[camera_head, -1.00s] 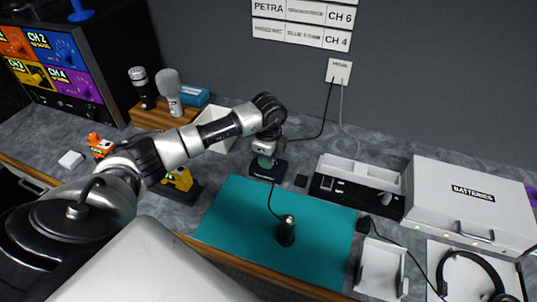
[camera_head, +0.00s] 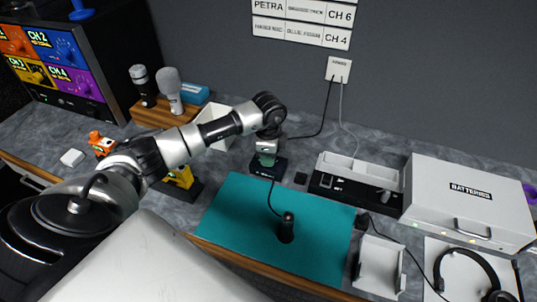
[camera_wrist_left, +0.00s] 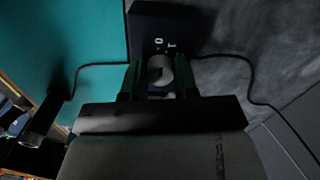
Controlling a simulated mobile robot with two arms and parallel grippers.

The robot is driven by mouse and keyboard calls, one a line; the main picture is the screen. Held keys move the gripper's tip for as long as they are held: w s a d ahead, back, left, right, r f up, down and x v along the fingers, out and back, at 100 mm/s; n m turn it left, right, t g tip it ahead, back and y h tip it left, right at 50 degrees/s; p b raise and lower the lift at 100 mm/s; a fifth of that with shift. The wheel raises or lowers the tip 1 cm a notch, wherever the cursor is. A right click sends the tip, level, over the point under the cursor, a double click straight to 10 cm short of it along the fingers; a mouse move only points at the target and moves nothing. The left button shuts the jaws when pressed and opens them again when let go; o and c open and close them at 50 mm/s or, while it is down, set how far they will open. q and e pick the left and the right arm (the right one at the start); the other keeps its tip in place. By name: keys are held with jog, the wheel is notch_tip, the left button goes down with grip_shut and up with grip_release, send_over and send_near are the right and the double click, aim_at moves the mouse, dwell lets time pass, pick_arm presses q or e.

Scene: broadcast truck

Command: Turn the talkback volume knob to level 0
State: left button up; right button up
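The talkback box (camera_wrist_left: 170,22) is a small dark unit with white marks, one reading 0, beside its knob. The rounded grey knob (camera_wrist_left: 160,68) sits between the two fingers of my left gripper (camera_wrist_left: 159,80), which look closed around it. In the head view my left gripper (camera_head: 267,158) points down onto the dark box (camera_head: 265,170), behind the teal mat's far left edge. The fingers hide the knob there. The knob's exact setting is not readable. My right gripper is not in view.
A white batteries case (camera_head: 465,200), a black-and-white tray (camera_head: 335,190) and a headset (camera_head: 470,262) are to the right. Two microphones (camera_head: 170,90) and a monitor (camera_head: 60,65) stand left.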

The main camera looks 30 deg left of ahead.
pick_arm(q)
jog(key=o, duration=0.5)
jog(key=shift+c, duration=0.2)
notch_tip(320, 180, up, 11)
jog(key=b, duration=0.2)
jog(key=shift+f, duration=0.1)
dwell(0.3)
